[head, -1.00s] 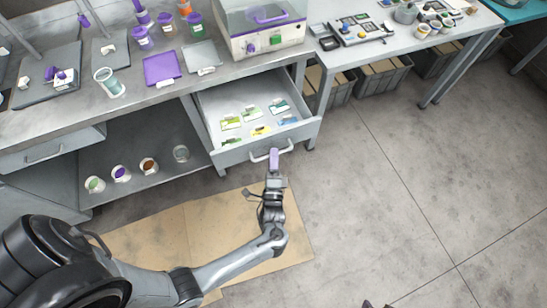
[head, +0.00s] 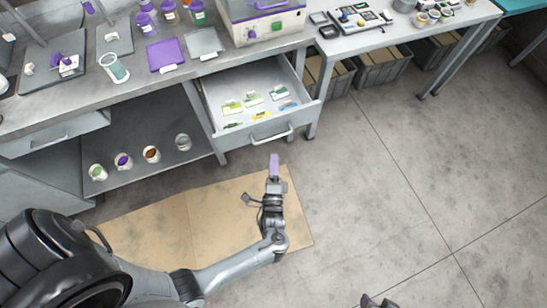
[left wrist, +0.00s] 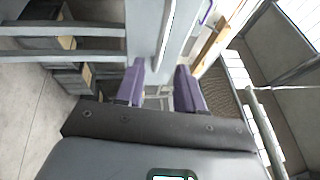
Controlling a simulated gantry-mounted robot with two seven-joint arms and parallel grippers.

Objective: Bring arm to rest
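My left arm reaches across the floor area in the head view, with its left gripper (head: 274,161) in front of the open drawer (head: 282,131). The gripper is apart from the drawer handle (head: 271,139), with a small gap of floor between them in the picture. In the left wrist view the two purple fingers of the left gripper (left wrist: 161,75) stand apart with nothing between them. Only a small dark piece of my right gripper (head: 375,301) shows at the bottom edge of the head view, and its fingers cannot be made out clearly.
The pulled-out drawer holds several coloured cards (head: 254,98) and juts from the grey workbench (head: 130,88). Several small cups sit on the lower shelf (head: 144,172). A white machine (head: 275,28) stands on the bench. Open floor (head: 400,180) lies to the right of my left arm.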

